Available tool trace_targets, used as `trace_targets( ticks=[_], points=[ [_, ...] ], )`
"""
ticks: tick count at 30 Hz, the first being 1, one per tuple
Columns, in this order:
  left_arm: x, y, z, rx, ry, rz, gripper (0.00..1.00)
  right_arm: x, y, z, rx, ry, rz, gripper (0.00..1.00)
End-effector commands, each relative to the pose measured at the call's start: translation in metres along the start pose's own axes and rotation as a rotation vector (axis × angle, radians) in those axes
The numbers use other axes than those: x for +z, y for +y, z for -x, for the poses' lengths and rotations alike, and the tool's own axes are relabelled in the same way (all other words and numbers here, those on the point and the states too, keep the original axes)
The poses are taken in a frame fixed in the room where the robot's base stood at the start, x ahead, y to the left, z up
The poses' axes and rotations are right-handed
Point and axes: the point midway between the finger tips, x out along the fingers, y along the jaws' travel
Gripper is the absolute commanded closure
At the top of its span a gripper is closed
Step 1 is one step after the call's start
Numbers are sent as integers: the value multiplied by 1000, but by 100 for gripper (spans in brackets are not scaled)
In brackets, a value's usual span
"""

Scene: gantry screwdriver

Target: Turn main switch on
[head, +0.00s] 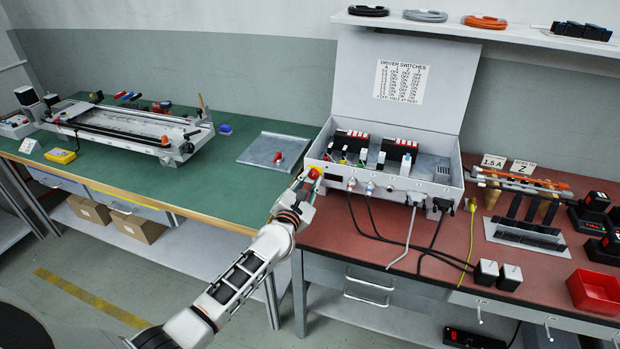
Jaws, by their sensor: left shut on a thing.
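The grey control box (375,190) stands open at the left end of the red bench top, with its lid raised. A round red knob (313,174), which looks like the main switch, shows at the left end of the box front. My left gripper (308,181) is at this knob, shut on it. The fingers cover much of the knob, and its exact position cannot be read. My right gripper is not in view.
Cables run from the box front over the red bench (350,240). A gantry rig (125,130) and a grey tray (272,150) with a small red item lie on the green bench. A red bin (592,292) and battery-like blocks stand at right.

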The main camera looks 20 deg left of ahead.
Motion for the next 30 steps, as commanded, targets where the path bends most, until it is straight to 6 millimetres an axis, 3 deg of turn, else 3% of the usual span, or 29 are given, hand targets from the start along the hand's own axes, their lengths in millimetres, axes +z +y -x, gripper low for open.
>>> trace_targets(
  ticks=[18, 30],
  points=[
    [2, 2, 0, 0, 1, -587, 100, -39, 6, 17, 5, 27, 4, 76],
    [2, 1, 0, -1, 0, -947, 100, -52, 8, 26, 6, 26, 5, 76]
  ],
)
